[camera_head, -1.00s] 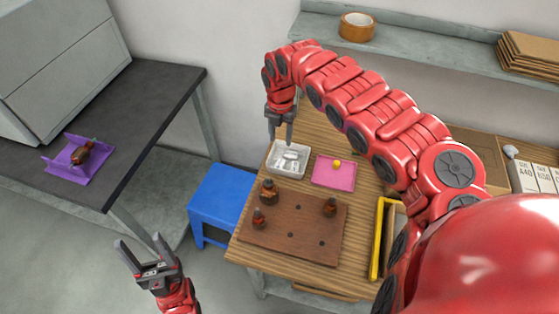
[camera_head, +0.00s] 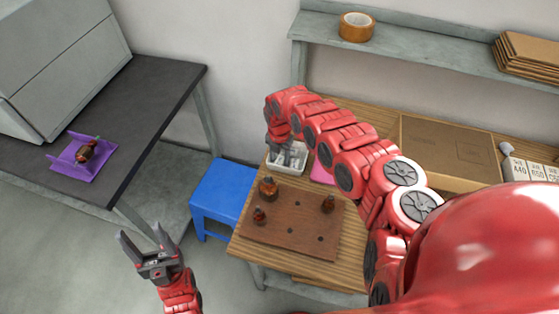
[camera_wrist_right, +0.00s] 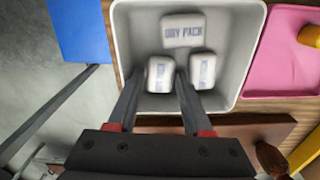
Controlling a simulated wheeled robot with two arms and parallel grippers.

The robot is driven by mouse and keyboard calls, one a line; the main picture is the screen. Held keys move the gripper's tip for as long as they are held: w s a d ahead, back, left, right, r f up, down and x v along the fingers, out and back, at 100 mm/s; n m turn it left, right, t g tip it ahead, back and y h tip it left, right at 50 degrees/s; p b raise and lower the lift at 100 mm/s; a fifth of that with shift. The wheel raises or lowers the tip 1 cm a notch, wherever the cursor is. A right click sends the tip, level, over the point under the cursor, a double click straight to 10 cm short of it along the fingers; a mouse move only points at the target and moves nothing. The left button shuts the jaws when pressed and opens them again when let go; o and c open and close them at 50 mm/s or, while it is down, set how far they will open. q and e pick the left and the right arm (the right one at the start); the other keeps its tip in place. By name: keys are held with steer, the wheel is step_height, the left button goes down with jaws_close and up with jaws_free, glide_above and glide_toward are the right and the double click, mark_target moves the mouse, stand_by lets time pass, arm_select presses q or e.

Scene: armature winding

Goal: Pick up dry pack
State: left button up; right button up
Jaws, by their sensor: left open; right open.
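Several white dry packs, one marked DRY PACK (camera_wrist_right: 184,30), lie in a white tray (camera_wrist_right: 240,45) in the right wrist view. Two more sit side by side nearer to me, a left one (camera_wrist_right: 160,75) and a right one (camera_wrist_right: 202,70). My right gripper (camera_wrist_right: 167,76) is open and points down into the tray, its fingertips close to these two packs. I cannot tell if it touches them. In the head view the tray (camera_head: 298,161) is partly hidden by my right arm. My left gripper (camera_head: 147,244) is open and empty, away from the table over the floor.
A pink tray (camera_wrist_right: 275,55) stands right of the white tray. A brown board (camera_head: 290,237) with several dark brown parts lies in front. A blue stool (camera_head: 222,190) is left of the wooden table. A purple holder (camera_head: 83,158) sits on the dark bench.

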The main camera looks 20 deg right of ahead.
steer(key=shift+f, duration=0.1)
steer(key=shift+c, duration=0.3)
jaws_close()
